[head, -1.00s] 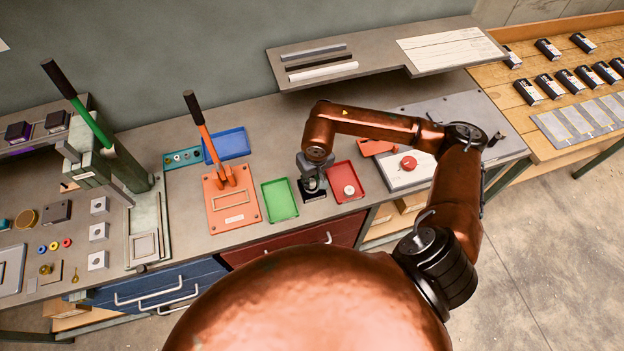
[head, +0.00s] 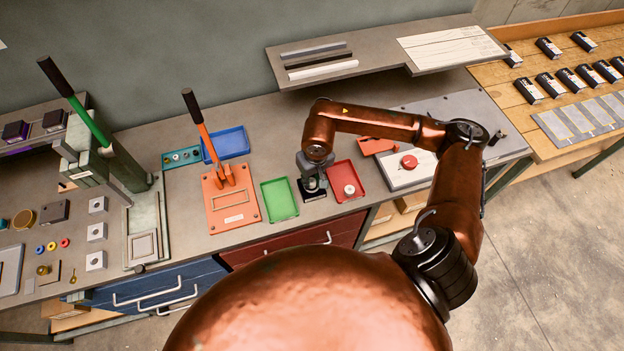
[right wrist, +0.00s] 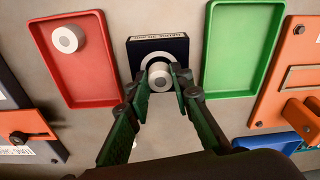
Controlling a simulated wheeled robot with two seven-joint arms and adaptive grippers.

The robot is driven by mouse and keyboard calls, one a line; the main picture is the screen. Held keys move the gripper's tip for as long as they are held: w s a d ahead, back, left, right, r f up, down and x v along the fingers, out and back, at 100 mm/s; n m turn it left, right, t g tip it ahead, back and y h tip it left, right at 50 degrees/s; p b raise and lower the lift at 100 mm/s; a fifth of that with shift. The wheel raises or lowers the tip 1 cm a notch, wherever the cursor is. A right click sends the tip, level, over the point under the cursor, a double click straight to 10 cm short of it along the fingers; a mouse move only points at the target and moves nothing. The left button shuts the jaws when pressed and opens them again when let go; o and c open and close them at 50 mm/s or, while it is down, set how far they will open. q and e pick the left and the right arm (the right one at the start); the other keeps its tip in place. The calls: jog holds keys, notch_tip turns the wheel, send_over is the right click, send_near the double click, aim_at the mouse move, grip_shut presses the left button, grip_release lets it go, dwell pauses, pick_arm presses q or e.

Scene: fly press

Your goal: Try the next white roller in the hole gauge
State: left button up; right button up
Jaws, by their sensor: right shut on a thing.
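My right gripper (right wrist: 161,82) is shut on a white roller (right wrist: 159,78) at the hole gauge. The hole gauge (right wrist: 176,45) is a dark block with a pale ring, between the red and green trays. The roller is over the ring, end toward the wrist camera; I cannot tell how far it is in the hole. In the head view my right gripper (head: 313,186) is above the gauge (head: 311,196). Another white roller (right wrist: 65,39) stands in the red tray (right wrist: 85,101); it also shows in the head view (head: 349,189). My left gripper is not in view.
The green tray (right wrist: 233,92) is empty, on the other side of the gauge. An orange-handled press (head: 231,209) and a blue tray (head: 230,145) stand left of it. A shelf (head: 377,66) overhangs the back.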

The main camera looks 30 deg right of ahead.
jog(key=b, duration=0.3)
jog(key=shift+f+b, duration=0.35)
jog(key=shift+b, duration=0.05)
dwell(3.4)
dwell(0.3)
jog(key=o, duration=1)
jog(key=r, duration=0.4)
jog(key=s+r, duration=0.1)
jog(key=r, duration=0.7)
jog(key=shift+s, duration=0.2)
jog(key=shift+f, duration=0.1)
